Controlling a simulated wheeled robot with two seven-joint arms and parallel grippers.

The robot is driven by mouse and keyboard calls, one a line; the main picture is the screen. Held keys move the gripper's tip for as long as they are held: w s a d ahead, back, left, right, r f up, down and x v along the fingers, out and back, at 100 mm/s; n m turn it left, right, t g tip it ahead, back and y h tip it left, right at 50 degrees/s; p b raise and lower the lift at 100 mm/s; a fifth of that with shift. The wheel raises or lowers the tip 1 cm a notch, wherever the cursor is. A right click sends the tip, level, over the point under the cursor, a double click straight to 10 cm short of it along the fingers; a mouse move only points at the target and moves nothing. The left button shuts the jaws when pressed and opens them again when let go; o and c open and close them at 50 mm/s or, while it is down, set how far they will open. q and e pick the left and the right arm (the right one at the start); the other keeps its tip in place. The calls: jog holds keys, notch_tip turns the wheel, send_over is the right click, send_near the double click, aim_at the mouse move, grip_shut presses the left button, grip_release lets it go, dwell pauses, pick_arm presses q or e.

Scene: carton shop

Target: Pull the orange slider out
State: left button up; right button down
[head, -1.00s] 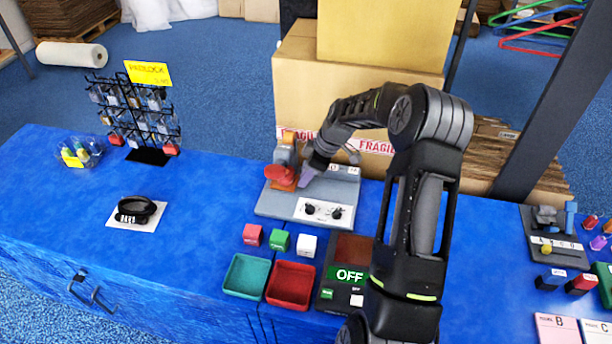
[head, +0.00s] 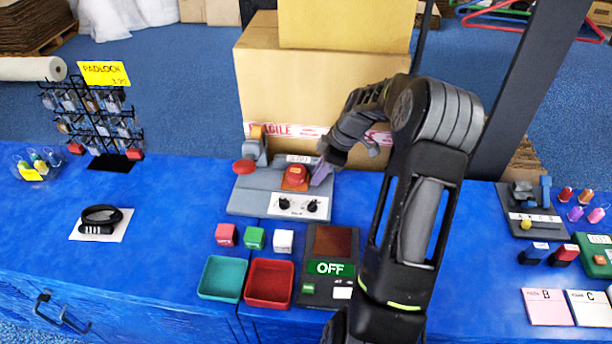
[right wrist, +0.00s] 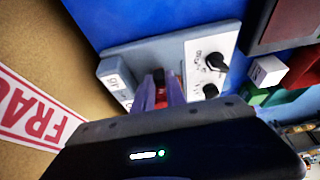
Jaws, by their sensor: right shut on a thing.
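The orange slider (head: 295,185) with a red knob (head: 293,173) sits on the right half of the grey panel (head: 245,200), below a small white label. My right gripper (head: 317,174) reaches in from the right, its purple-grey fingers at the slider's right side. In the right wrist view the fingers (right wrist: 163,90) are shut on the slider, with a red part (right wrist: 160,92) showing between them. Much of the slider is hidden by the fingers there. My left gripper is not in view.
Cardboard boxes (head: 275,90) stand close behind. Small cubes, a teal tray (head: 221,278), a red tray (head: 270,284) and an OFF box (head: 331,268) lie in front.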

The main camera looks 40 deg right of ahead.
jog(key=shift+s+d, duration=0.15)
jog(key=shift+d, duration=0.05)
jog(key=c, duration=1.4)
grip_release()
jog(key=shift+o, duration=0.2)
jog(key=v, duration=0.7)
jog(key=shift+r, duration=0.35)
jog(key=shift+s, duration=0.15)
